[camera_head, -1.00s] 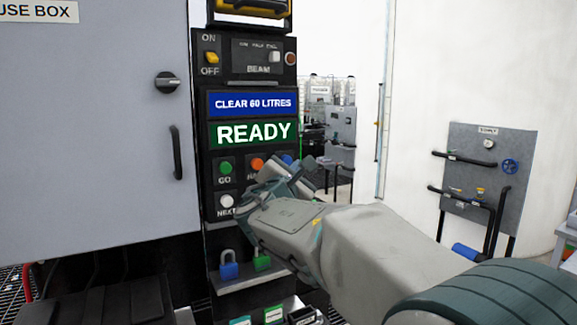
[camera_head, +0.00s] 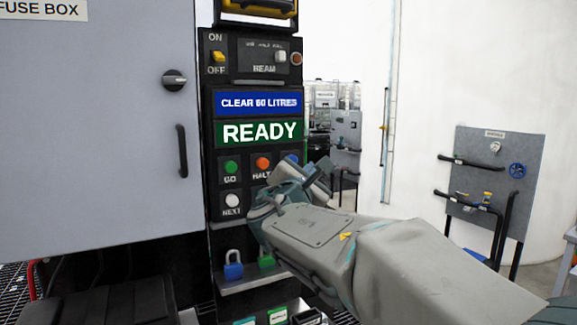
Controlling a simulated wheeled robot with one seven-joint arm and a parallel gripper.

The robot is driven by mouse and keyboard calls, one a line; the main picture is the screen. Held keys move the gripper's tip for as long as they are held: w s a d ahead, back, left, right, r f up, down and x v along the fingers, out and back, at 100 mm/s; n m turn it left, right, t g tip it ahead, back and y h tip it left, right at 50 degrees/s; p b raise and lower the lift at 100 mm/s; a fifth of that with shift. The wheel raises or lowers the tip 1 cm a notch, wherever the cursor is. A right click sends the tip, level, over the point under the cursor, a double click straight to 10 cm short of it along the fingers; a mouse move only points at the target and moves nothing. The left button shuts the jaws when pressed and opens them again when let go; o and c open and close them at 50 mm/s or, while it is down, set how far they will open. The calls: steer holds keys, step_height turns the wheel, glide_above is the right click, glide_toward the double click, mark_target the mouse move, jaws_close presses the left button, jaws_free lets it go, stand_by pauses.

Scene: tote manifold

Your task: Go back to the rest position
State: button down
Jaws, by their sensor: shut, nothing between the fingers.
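My gripper (camera_head: 318,172) is at the end of my grey arm, which reaches in from the lower right. Its fingers are shut with nothing seen between them. It stands in front of the lower right part of the black control panel (camera_head: 210,150), partly hiding the blue button (camera_head: 292,159). The green GO button (camera_head: 231,167), the orange button (camera_head: 263,163) and the white NEXT button (camera_head: 232,200) show beside it. I cannot tell the gap between gripper and panel. The panel screens read CLEAR 60 LITRES (camera_head: 258,103) and READY (camera_head: 260,132).
A grey fuse box (camera_head: 90,130) with a black handle stands at left. A shelf (camera_head: 250,282) below the panel holds a blue padlock (camera_head: 233,270) and a green padlock (camera_head: 266,260). A grey pipe board (camera_head: 493,185) stands at right by a white curved wall (camera_head: 470,60).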

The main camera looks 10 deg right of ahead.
steer(key=s+d+f+m+g+y, duration=0.1)
steer(key=s+d+f+m+g, duration=0.2)
steer(key=s+f+m+g, duration=0.5)
steer(key=s+d+f+m+g+y, duration=0.15)
steer(key=s+d+f+m, duration=0.35)
steer(key=f, duration=0.7)
steer(key=s+a+f+m+g+y, duration=0.2)
steer(key=s+a+f+m+y, duration=0.1)
steer(key=s+a+f+m, duration=0.2)
steer(key=s+a+f+m+g+y, duration=0.3)
steer(key=s+f, duration=0.4)
steer(key=s, duration=0.3)
steer(key=shift+s+a+f+m+y, duration=0.15)
steer(key=shift+a+f+m+y, duration=0.3)
steer(key=shift+a+m, duration=0.55)
steer(key=shift+r, duration=0.1)
